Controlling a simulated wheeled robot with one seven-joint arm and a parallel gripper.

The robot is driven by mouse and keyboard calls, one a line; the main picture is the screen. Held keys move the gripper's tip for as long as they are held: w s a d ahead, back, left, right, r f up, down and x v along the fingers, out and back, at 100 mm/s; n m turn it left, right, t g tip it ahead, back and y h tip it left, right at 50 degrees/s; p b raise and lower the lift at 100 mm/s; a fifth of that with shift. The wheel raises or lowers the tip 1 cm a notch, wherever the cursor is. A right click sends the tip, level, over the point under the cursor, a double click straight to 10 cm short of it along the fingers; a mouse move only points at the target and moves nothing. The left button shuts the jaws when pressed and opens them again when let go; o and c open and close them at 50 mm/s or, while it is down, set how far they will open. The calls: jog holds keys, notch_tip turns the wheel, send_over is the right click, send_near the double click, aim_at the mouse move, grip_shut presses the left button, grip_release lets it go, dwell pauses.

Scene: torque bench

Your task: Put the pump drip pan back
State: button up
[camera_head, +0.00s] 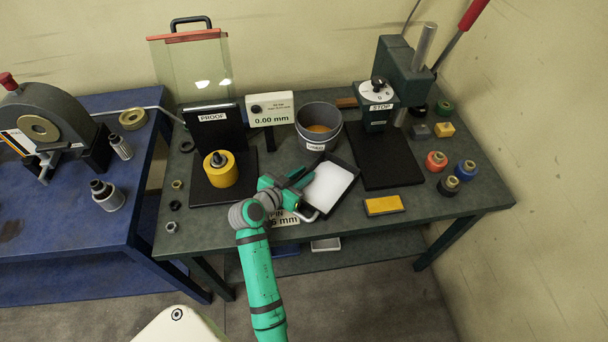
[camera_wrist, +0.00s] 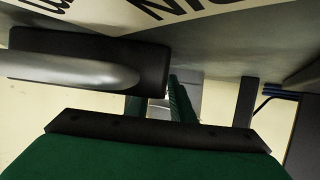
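A shallow black tray with a pale inside (camera_head: 331,186), which looks like the drip pan, lies askew on the green bench in front of the grey bucket. A light metal handle (camera_head: 308,216) shows at its near left corner. My gripper (camera_head: 297,181) is at the tray's left side, low over the bench. In the wrist view, two dark fingers (camera_wrist: 192,104) stand apart with nothing clearly held between them. A rounded grey metal bar (camera_wrist: 75,71) with a dark block crosses the left of that view; it may be the handle. Whether my gripper touches the tray is unclear.
The bucket (camera_head: 318,127) and the press with a black base (camera_head: 386,170) stand behind and right. A yellow block (camera_head: 384,205) lies right of the tray. A yellow cylinder (camera_head: 220,169) stands left on a black plate. A lettered card (camera_head: 285,219) is partly hidden by my arm.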

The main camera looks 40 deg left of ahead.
jog(key=v, duration=1.1)
jog(key=shift+s, duration=0.3)
jog(key=shift+s, duration=0.1)
